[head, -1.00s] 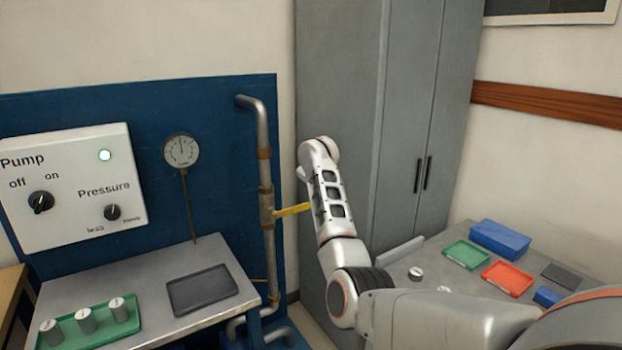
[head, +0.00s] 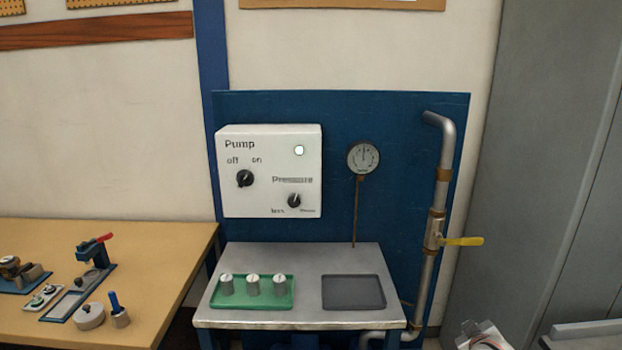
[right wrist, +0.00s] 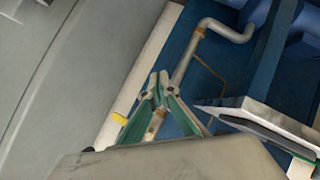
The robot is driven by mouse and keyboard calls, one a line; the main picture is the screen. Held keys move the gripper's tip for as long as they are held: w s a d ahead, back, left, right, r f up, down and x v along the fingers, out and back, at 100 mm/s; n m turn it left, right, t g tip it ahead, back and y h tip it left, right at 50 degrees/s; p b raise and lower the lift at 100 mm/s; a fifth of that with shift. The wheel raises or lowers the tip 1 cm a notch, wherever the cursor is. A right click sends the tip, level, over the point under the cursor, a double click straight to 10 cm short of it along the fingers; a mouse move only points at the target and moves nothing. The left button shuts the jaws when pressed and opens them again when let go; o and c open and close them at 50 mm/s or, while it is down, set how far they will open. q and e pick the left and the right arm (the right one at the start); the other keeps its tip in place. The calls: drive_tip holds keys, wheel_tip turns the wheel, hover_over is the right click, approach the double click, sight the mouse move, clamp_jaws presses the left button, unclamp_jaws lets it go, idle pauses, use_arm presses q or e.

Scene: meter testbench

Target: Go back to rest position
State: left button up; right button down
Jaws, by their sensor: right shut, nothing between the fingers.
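My right gripper (right wrist: 158,88) shows in the right wrist view with its green-grey fingers closed together and nothing between them. The pipe stands behind it in that picture, and I cannot tell how far apart they are. In the head view only a small part of my right arm shows at the bottom right edge. The yellow valve handle (head: 462,241) sticks out to the right from the vertical pipe (head: 433,275), clear of my arm. It also shows in the right wrist view, where the handle (right wrist: 119,118) is left of the fingers. My left gripper is in neither view.
The metal bench (head: 300,318) carries a green tray (head: 246,305) with several weights and a dark tray (head: 353,292). Behind are the pump panel (head: 268,205) and the gauge (head: 363,157). A wooden table (head: 130,322) is left, a grey cabinet (head: 530,150) right.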

drive_tip(key=s+a+f+y, duration=0.2)
drive_tip(key=s+a+f, duration=0.35)
drive_tip(key=s, duration=0.25)
drive_tip(key=s+a+f+y, duration=0.1)
drive_tip(key=s+a+f, duration=0.45)
drive_tip(key=s, duration=0.25)
drive_tip(key=s+a+f+y, duration=0.1)
drive_tip(key=s+a, duration=0.4)
drive_tip(key=s, duration=0.4)
drive_tip(key=s+a+f+y, duration=0.1)
drive_tip(key=s+a+y, duration=0.1)
drive_tip(key=s+a, duration=0.4)
drive_tip(key=s, duration=0.3)
drive_tip(key=shift+s+f, duration=0.35)
drive_tip(key=shift+f, duration=0.05)
